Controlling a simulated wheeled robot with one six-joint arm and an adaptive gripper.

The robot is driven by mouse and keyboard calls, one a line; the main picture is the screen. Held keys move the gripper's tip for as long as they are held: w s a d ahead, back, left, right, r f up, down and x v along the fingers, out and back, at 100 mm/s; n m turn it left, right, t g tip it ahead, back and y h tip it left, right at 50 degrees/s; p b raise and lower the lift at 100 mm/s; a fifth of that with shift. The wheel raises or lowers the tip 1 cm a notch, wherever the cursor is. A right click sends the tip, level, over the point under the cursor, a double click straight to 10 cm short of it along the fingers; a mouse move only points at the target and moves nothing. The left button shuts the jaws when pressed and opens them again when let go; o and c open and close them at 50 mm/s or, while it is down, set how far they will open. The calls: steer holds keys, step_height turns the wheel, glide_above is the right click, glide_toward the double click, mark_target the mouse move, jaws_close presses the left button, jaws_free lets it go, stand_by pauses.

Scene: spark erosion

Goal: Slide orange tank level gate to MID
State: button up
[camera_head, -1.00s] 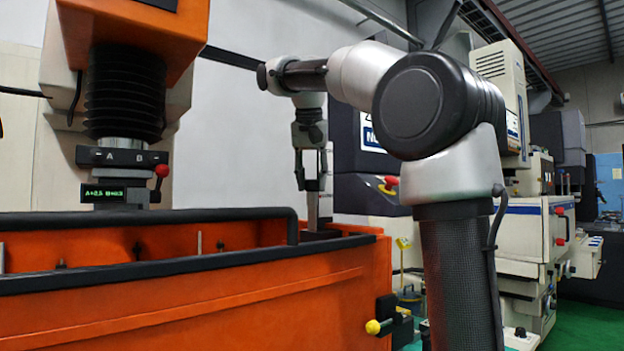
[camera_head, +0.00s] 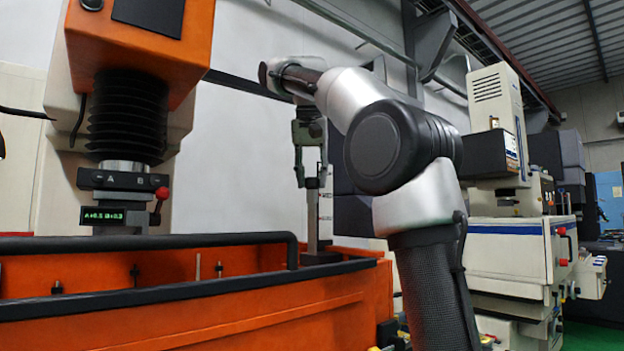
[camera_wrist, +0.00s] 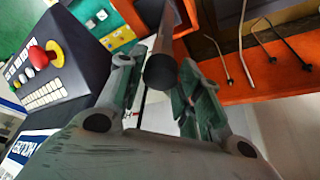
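The orange tank (camera_head: 220,312) with dark rims fills the lower left of the head view. An upright grey post (camera_head: 312,222) with a dark top stands at its right back corner; it looks like the level gate, but I see no MID mark. My gripper (camera_head: 312,180) points down over the post's top. In the wrist view my gripper (camera_wrist: 160,88) has its fingers apart, one on each side of the round dark post end (camera_wrist: 159,73). Narrow gaps seem to show beside it.
The black-bellowed machine head (camera_head: 126,115) hangs over the tank's left part. A black rail (camera_head: 150,242) runs along the tank. A control panel with a red button (camera_wrist: 42,60) is at the wrist view's left. Thin rods (camera_wrist: 262,42) stand inside the tank.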

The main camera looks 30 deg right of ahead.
steer(key=shift+o, duration=1.3)
steer(key=s+a+r, duration=0.4)
steer(key=s+a, duration=0.3)
steer(key=s, duration=0.4)
steer(key=shift+s+a+r, duration=0.25)
steer(key=shift+a+r, duration=0.05)
steer(key=shift+a, duration=0.1)
